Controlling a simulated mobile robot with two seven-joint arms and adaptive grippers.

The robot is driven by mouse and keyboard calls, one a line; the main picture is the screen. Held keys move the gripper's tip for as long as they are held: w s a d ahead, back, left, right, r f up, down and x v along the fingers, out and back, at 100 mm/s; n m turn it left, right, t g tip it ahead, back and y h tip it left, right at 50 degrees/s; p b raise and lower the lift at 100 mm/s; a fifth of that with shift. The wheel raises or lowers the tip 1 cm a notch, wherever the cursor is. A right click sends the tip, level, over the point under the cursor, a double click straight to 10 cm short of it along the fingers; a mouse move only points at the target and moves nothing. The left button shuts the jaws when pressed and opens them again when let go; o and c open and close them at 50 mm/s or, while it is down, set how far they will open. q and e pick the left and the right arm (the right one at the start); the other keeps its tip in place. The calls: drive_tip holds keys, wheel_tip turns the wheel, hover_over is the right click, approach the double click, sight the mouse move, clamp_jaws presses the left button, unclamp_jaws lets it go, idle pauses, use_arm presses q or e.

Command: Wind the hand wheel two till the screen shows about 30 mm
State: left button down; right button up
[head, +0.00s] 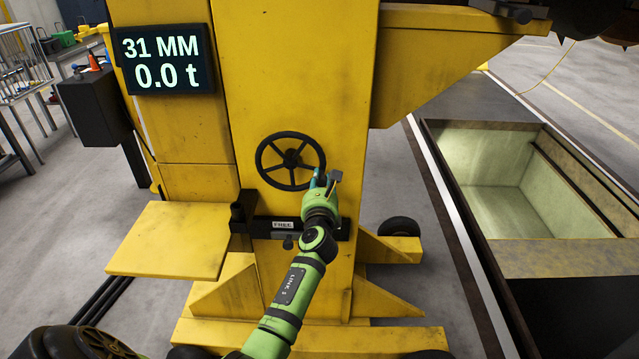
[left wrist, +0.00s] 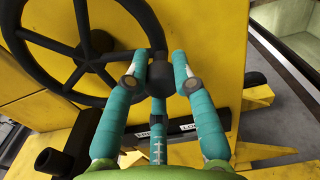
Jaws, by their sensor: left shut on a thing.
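The black spoked hand wheel (head: 291,134) is on the front of the yellow lifting column. No number shows on it. Its rim and spokes fill the upper left of the left wrist view (left wrist: 30,60). My left gripper (head: 325,180) is at the wheel's lower right rim. In the left wrist view its teal fingers (left wrist: 160,80) are closed around the wheel's dark knob (left wrist: 160,72). The screen (head: 163,60) at the upper left reads 31 MM and 0.0 t. My right gripper is in neither view.
A black bar (head: 265,227) with a FREE label and a knob sits below the wheel. A yellow shelf (head: 170,240) juts out at left. An open pit (head: 530,190) lies in the floor at right. A dark box (head: 95,108) stands behind, at left.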

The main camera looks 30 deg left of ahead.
sight(318, 151)
use_arm(q)
wheel_tip(318, 151, up, 4)
drive_tip(key=n+p, duration=0.1)
drive_tip(key=n, duration=0.3)
drive_tip(key=shift+w+f+n+p, duration=0.1)
drive_tip(key=shift+n+p, duration=0.2)
drive_tip(key=shift+p, duration=0.1)
drive_tip(key=shift+a+r+n+p, duration=0.1)
drive_tip(key=shift+r+n+p, duration=0.35)
drive_tip(key=shift+r+n, duration=0.55)
drive_tip(key=shift+s+a+r+n+p, duration=0.2)
drive_tip(key=shift+r+n, duration=0.05)
drive_tip(key=shift+n, duration=0.45)
drive_tip(key=shift+s+a+r+n+p, duration=0.15)
drive_tip(key=shift+r+n+p, duration=0.05)
drive_tip(key=shift+n, duration=0.5)
drive_tip(key=c, duration=1)
unclamp_jaws()
drive_tip(key=shift+c, duration=0.2)
drive_tip(key=shift+s, duration=0.1)
